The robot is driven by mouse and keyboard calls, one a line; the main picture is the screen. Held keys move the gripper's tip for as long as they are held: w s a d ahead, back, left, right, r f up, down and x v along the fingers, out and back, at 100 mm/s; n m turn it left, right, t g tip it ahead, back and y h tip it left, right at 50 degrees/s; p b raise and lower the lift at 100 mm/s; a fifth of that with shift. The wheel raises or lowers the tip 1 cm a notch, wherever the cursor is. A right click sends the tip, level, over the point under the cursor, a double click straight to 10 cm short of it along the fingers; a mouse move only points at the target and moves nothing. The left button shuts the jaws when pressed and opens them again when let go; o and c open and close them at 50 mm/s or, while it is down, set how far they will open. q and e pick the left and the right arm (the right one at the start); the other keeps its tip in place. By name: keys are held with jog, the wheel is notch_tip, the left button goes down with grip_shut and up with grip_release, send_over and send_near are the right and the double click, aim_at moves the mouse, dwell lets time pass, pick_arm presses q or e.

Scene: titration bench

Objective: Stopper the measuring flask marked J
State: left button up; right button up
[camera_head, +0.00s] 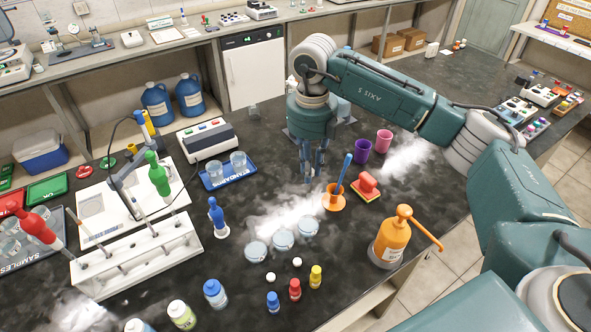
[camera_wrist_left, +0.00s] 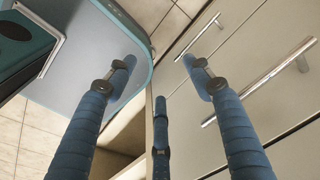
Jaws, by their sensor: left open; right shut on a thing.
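Three round, clear glass vessels, seen from above, stand in a row at the front middle of the bench: left (camera_head: 257,252), middle (camera_head: 283,240) and right (camera_head: 308,227). They may be the measuring flasks; I cannot read a J on any. Two small white knobs, one (camera_head: 270,277) left and one (camera_head: 297,262) right, lie in front of them and look like stoppers. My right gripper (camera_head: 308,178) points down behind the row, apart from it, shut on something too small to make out. My left gripper (camera_wrist_left: 158,85) is open and empty in the left wrist view, facing drawer fronts.
An orange holder (camera_head: 334,203) with a blue stick and a red stamp (camera_head: 367,187) stand right of my right gripper. An orange pump bottle (camera_head: 391,242) stands at the front right. Small colored bottles line the front.

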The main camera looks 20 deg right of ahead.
jog(key=shift+s+d+f+b, duration=0.1)
jog(key=shift+d+f+b, duration=0.3)
jog(key=shift+f, duration=0.15)
jog(key=shift+a+f, duration=0.1)
jog(key=shift+f, duration=0.2)
jog(key=shift+f+b, duration=0.3)
pick_arm(q)
jog(key=d+f+b, duration=0.1)
jog(key=s+d+f, duration=0.1)
jog(key=f+b, duration=0.1)
jog(key=f, duration=0.1)
jog(key=shift+s+d+b, duration=0.25)
jog(key=shift+d+b, duration=0.05)
jog(key=shift+d, duration=0.1)
pick_arm(e)
notch_tip(320, 180, down, 4)
jog(key=shift+a+f, duration=0.1)
pick_arm(q)
jog(key=shift+a+f, duration=0.1)
jog(key=shift+a, duration=0.2)
jog(key=shift+s+f+b, duration=0.1)
jog(key=shift+f+b, duration=0.4)
jog(key=shift+b, duration=0.1)
pick_arm(e)
jog(key=shift+f, duration=0.1)
dwell(0.5)
